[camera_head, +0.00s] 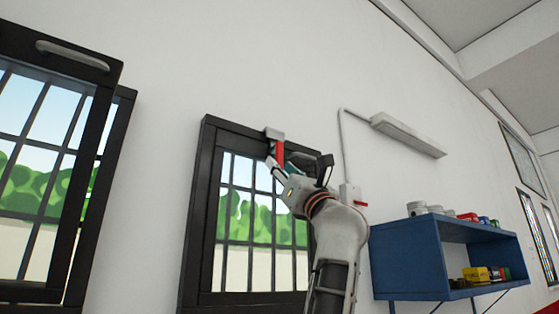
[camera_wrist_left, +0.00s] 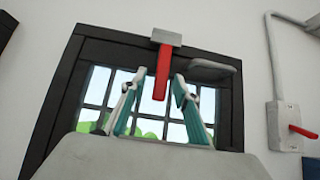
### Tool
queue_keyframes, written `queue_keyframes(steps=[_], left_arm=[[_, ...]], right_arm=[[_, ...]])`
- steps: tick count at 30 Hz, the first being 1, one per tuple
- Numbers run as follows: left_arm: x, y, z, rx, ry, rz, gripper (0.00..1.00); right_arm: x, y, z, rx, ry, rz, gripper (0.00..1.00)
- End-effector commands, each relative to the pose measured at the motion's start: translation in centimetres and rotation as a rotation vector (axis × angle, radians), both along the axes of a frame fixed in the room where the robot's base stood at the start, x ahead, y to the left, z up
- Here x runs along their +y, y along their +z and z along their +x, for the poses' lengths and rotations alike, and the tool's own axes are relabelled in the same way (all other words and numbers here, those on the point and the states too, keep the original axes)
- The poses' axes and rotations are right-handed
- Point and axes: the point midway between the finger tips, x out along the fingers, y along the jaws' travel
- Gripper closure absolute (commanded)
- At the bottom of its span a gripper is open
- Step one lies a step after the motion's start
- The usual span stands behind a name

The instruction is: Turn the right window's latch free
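The right window (camera_head: 200,215) has a black frame with bars, and its top shows in the left wrist view (camera_wrist_left: 60,90). Its latch (camera_head: 275,148) is a red lever on a grey mount at the top of the frame. In the left wrist view the red lever (camera_wrist_left: 162,80) hangs straight down. My left gripper (camera_head: 284,172) is raised in front of the window top. Its teal-padded fingers (camera_wrist_left: 158,78) are apart, one on each side of the lever in the picture. I cannot tell whether they touch it. My right gripper is not in view.
A second black window (camera_head: 75,180) with a grey handle is at the left. A switch box with a red lever (camera_head: 352,195) and conduit are right of the window. A blue shelf (camera_head: 405,265) with cans stands out further right, below a lamp (camera_head: 408,134).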

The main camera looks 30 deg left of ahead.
Motion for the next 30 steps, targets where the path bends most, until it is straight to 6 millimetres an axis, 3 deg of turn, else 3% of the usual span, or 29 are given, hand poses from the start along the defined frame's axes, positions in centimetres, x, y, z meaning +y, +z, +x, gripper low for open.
queue_keyframes(steps=[6, 16, 19, 20, 30], left_arm=[[1.4, 1.6, 0.7, 0.001, 0.001, 0.001, 0.69], [1.6, 1.7, 0.8, 0.001, 0.000, 0.001, 0.69], [1.6, 1.7, 0.8, 0.001, 0.000, 0.001, 0.95], [1.6, 1.7, 0.8, 0.001, 0.000, 0.001, 1.00], [2.0, 1.6, 0.7, 0.011, -0.001, 0.004, 1.00]], right_arm=[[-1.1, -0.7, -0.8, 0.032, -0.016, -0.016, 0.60], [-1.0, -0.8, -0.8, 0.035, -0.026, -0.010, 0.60], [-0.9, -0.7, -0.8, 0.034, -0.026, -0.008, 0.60], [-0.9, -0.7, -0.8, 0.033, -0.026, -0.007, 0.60], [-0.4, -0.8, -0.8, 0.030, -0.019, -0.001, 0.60]])
